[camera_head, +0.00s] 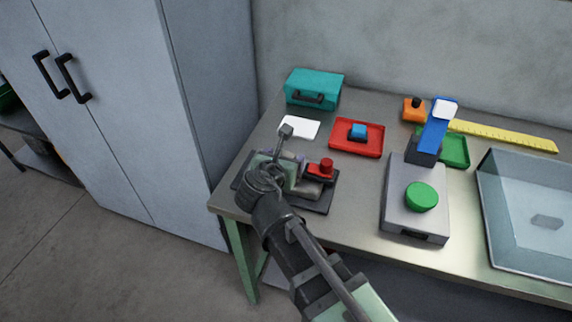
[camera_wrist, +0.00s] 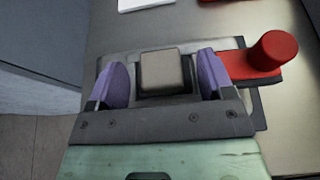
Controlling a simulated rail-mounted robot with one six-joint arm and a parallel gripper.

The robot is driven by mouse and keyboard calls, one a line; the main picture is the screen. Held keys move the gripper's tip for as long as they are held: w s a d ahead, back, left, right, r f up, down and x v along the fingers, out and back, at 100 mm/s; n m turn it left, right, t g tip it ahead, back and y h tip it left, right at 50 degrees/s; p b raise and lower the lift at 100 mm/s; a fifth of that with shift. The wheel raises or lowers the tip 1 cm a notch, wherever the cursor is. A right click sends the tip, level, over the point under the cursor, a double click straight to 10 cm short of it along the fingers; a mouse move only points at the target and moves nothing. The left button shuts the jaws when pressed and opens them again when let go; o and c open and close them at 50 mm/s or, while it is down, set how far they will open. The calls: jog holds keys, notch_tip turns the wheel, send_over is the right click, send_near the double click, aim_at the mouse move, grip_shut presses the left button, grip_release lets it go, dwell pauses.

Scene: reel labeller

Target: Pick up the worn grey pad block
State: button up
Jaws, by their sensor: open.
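The worn grey pad block (camera_wrist: 160,70) is a squarish grey-brown block with dark edges, seated in the reel labeller in the wrist view. My gripper (camera_wrist: 161,78) is open, with one purple finger to the left of the block and one to the right. A gap shows on each side of the block, and the jaws are not closed on it. In the head view, my gripper is over the labeller (camera_head: 318,204), and my wrist hides the block there.
A red lever with a round knob (camera_head: 326,165) stands close right of my gripper; the knob also shows in the wrist view (camera_wrist: 274,50). A grey scale (camera_head: 414,175) stands right.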

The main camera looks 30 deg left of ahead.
jog(key=c, duration=1)
notch_tip(320, 180, up, 20)
jog(key=p, duration=2)
jog(key=shift+r, duration=0.1)
jog(key=shift+c, duration=0.2)
